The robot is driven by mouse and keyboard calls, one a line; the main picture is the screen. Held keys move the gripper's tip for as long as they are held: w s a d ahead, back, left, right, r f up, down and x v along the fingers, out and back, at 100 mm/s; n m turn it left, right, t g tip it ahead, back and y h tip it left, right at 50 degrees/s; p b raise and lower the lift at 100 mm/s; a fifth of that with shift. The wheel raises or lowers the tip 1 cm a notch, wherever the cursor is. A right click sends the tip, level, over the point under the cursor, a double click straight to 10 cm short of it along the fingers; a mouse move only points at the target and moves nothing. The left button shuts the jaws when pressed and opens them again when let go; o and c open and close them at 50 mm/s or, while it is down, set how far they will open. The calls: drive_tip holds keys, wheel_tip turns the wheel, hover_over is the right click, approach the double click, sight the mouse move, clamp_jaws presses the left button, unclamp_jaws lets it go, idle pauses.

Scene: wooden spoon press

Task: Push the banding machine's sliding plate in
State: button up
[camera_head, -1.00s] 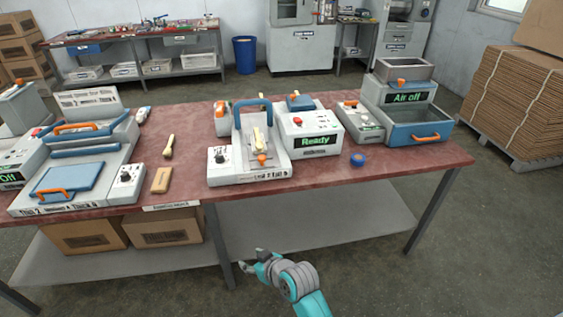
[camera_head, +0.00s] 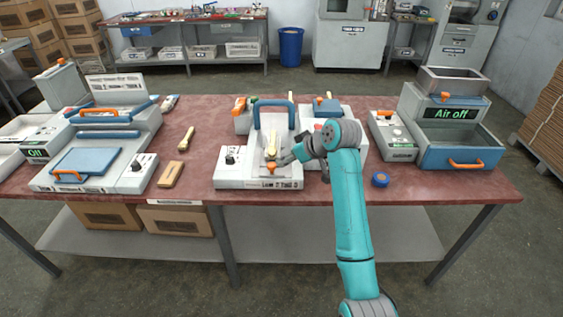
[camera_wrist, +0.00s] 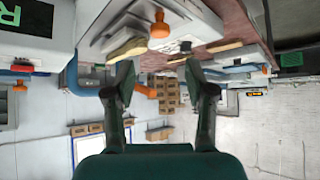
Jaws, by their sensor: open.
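The central machine (camera_head: 235,170) is a grey-white unit with a blue arched handle (camera_head: 274,104) standing up; its label is too small to read surely. A pale sliding plate with an orange knob (camera_head: 271,166) lies at its front, and a wooden spoon (camera_head: 266,138) lies on it. My gripper (camera_head: 286,160) is just right of the knob, open and empty; I cannot tell whether it touches. In the wrist view my gripper's two fingers (camera_wrist: 157,76) stand apart, with the orange knob (camera_wrist: 160,28) and spoon (camera_wrist: 128,48) beyond them.
A blue round item (camera_head: 380,179) lies farther right, near the "Air off" machine (camera_head: 455,130). Left are a wooden block (camera_head: 171,175), another spoon (camera_head: 186,139) and a machine with a blue plate (camera_head: 85,161).

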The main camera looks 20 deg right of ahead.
sight(272, 164)
drive_tip(key=x, duration=1)
drive_tip(key=shift+w+a+f, duration=0.15)
drive_tip(key=shift+f, duration=0.1)
clamp_jaws()
